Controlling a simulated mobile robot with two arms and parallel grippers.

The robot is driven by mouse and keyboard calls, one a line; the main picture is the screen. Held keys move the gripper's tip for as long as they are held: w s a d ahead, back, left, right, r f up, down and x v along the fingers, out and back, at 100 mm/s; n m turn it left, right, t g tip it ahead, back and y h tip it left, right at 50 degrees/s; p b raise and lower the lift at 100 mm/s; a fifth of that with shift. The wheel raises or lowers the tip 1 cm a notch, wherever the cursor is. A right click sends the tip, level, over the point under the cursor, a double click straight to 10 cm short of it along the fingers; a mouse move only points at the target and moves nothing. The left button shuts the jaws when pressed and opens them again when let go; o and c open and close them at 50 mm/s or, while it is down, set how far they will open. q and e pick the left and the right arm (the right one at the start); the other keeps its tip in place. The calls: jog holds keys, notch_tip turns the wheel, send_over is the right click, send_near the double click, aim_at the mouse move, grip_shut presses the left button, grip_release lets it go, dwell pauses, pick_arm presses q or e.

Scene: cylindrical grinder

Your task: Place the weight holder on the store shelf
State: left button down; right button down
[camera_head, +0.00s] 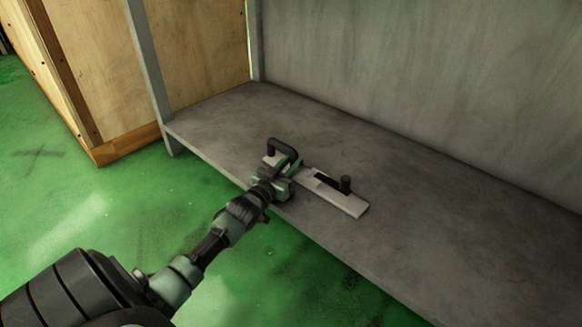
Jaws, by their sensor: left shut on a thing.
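The weight holder (341,201) is a flat, light-grey bar with a dark slot and a short black peg near its right end. It lies on, or just above, the grey store shelf (420,230), close to the front edge; I cannot tell whether it touches. A black handle-like loop (286,147) shows at its left end, by my gripper. My left gripper (277,178) reaches in from the lower left over the shelf's front edge and is shut on the holder's left part. The gripper hides where its fingers meet the holder. My right gripper is not in view.
A grey upright post (148,65) stands at the shelf's left front corner. A grey back panel (420,70) closes the rear. A wooden crate (85,80) stands on the green floor to the left. The shelf is bare to the right and behind the holder.

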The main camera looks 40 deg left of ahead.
pick_arm(q)
jog(key=shift+r, duration=0.25)
jog(key=c, duration=1.2)
grip_release()
jog(key=shift+f, duration=0.2)
jog(key=shift+s, duration=0.1)
jog(key=shift+s+r+p, duration=0.1)
jog(key=shift+s+p, duration=0.15)
jog(key=shift+p, duration=0.1)
jog(key=s+p, duration=0.2)
jog(key=s, duration=0.1)
jog(key=s+d+p, duration=0.1)
jog(key=s+p, duration=0.1)
jog(key=s, duration=0.2)
jog(key=s+p, duration=0.2)
jog(key=s, duration=0.1)
jog(key=shift+s+d+r, duration=0.1)
jog(key=shift+s+d, duration=0.05)
jog(key=shift+s+p, duration=0.35)
jog(key=shift+s, duration=0.15)
jog(key=shift+d, duration=0.15)
